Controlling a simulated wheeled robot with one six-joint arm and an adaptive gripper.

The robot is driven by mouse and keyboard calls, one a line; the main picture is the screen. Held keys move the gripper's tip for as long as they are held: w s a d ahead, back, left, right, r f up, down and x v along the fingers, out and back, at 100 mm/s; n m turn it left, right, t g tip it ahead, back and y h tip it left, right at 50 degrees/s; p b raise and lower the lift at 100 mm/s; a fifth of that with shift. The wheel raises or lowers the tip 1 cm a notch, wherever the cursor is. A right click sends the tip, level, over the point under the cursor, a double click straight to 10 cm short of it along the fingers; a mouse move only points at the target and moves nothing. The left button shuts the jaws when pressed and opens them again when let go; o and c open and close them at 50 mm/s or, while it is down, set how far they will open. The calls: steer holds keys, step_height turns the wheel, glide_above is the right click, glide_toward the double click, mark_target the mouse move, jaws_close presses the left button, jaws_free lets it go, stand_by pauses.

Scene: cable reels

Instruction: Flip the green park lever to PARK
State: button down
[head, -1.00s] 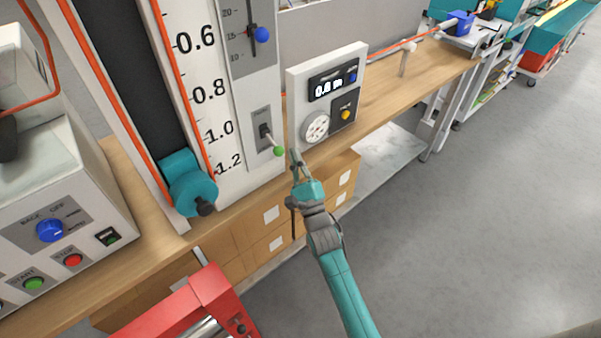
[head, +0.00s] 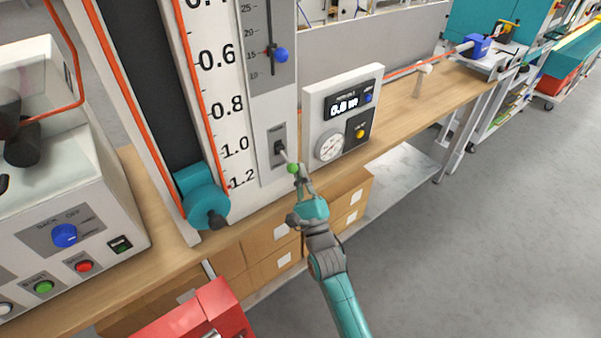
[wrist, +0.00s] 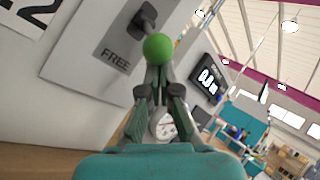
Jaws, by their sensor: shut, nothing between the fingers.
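The park lever has a green ball (head: 293,168) on a short metal stem and comes out of a dark slot in a grey plate (head: 277,143). In the head view the lever slants down toward me. In the wrist view the green ball (wrist: 158,47) is just beyond my fingertips, beside the word FREE on the plate. My gripper (head: 302,180) is shut and empty, with its tips at or just under the ball. I cannot tell whether they touch it. The plate's upper label is too small to read in the head view.
A white meter box (head: 342,112) with a display, dial and yellow button stands close to the right of the lever. A blue slider knob (head: 281,55) is above. A teal roller (head: 204,200) is at the lower left. Open floor lies to the right.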

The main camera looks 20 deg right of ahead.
steer(key=shift+s+r+g+y, duration=0.2)
steer(key=shift+r+g+y, duration=0.1)
steer(key=shift+r+g, duration=0.15)
steer(key=r+n+g, duration=0.1)
steer(key=g, duration=0.1)
steer(key=s+r+n+g+y, duration=0.1)
steer(key=r+g, duration=0.1)
steer(key=shift+s+d+g, duration=0.1)
steer(key=shift+g, duration=0.25)
steer(key=shift+d, duration=0.1)
steer(key=s+d, duration=0.2)
steer(key=s, duration=0.7)
steer(key=shift+d+r, duration=0.3)
stand_by(0.3)
stand_by(0.5)
